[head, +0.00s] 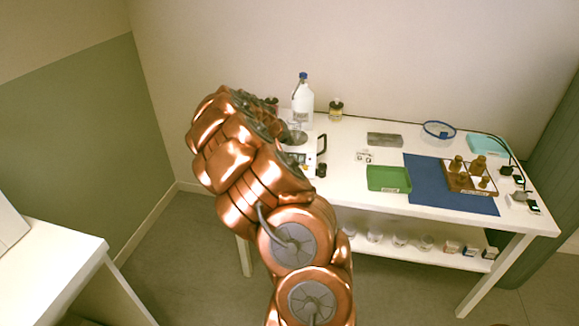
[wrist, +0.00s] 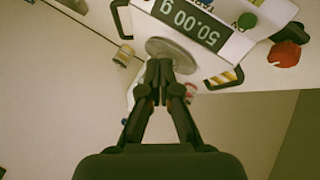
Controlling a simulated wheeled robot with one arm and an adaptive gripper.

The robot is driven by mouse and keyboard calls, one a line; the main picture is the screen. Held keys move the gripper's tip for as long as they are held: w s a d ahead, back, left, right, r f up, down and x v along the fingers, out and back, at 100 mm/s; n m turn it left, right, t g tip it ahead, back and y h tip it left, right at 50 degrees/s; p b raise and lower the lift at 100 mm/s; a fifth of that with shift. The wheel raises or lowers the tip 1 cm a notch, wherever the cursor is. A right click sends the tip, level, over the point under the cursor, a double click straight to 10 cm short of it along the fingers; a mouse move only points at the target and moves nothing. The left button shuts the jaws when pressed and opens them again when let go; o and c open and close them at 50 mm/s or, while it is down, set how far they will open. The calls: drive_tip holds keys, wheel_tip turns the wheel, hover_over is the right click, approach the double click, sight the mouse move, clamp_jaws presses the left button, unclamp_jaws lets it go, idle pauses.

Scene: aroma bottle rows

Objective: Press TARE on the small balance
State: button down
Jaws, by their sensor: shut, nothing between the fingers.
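The small balance (wrist: 232,42) shows upside down at the top of the wrist view. Its dark display (wrist: 188,20) reads 50.00 g. Its round grey pan (wrist: 172,47) lies beyond my fingertips and looks bare where it shows. A green round button (wrist: 247,20) is on the panel beside the display; lettering near it is partly cut off. My gripper (wrist: 160,66) is shut and empty, its tips overlapping the pan's edge in the picture. I cannot tell whether they touch. In the head view the balance (head: 307,158) is partly hidden by my arm, which also hides my gripper.
A white bottle with a blue cap (head: 302,103) and a small amber jar (head: 336,110) stand behind the balance. A black handle (head: 321,144) rises beside it. A red object (wrist: 285,53) is near the balance.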

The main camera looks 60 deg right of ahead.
wheel_tip(320, 180, down, 6)
drive_tip(key=shift+f+b, duration=0.15)
drive_tip(key=shift+b, duration=0.65)
drive_tip(key=shift+f+b, duration=0.7)
drive_tip(key=shift+b, duration=0.1)
drive_tip(key=shift+f+b, duration=0.75)
drive_tip(key=shift+b, duration=0.6)
idle(1.1)
drive_tip(key=shift+r, duration=0.8)
drive_tip(key=shift+r+p, duration=0.4)
drive_tip(key=shift+r, duration=2.1)
